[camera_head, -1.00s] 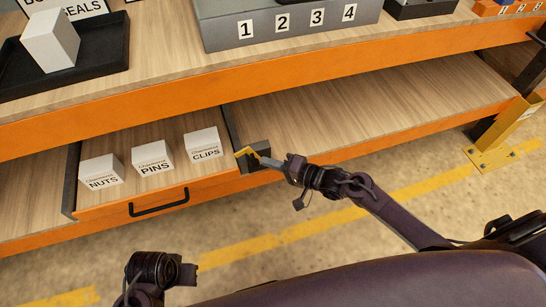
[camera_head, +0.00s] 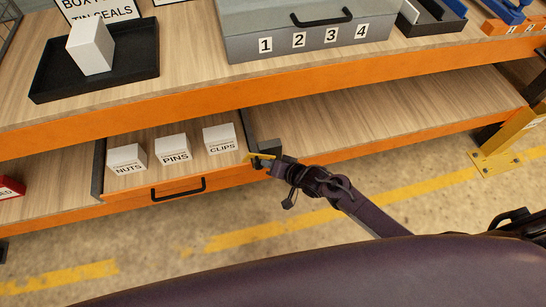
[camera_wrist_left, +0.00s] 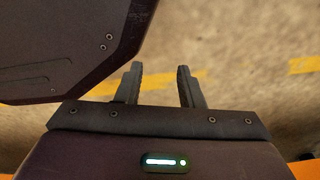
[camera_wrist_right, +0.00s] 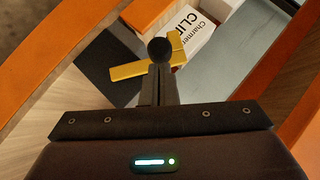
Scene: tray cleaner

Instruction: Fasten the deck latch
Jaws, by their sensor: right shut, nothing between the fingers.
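The yellow deck latch (camera_head: 259,157) sits at the right front corner of the shallow drawer deck (camera_head: 225,176), by a dark block (camera_head: 269,148). In the right wrist view the latch (camera_wrist_right: 138,69) shows as a yellow bar with a short arm, and a round black knob (camera_wrist_right: 160,50) is in front of my fingertips. My right gripper (camera_head: 270,163) is shut and empty, its tips at the latch and knob; whether they touch cannot be told. My left gripper (camera_wrist_left: 159,72) is open and empty over the floor, outside the head view.
White boxes marked NUTS (camera_head: 127,160), PINS (camera_head: 173,149) and CLIPS (camera_head: 221,138) stand on the deck, CLIPS closest to the latch. A black handle (camera_head: 179,190) is on the deck's front. Bare shelf (camera_head: 370,108) lies to the right. A yellow post foot (camera_head: 492,160) stands farther right.

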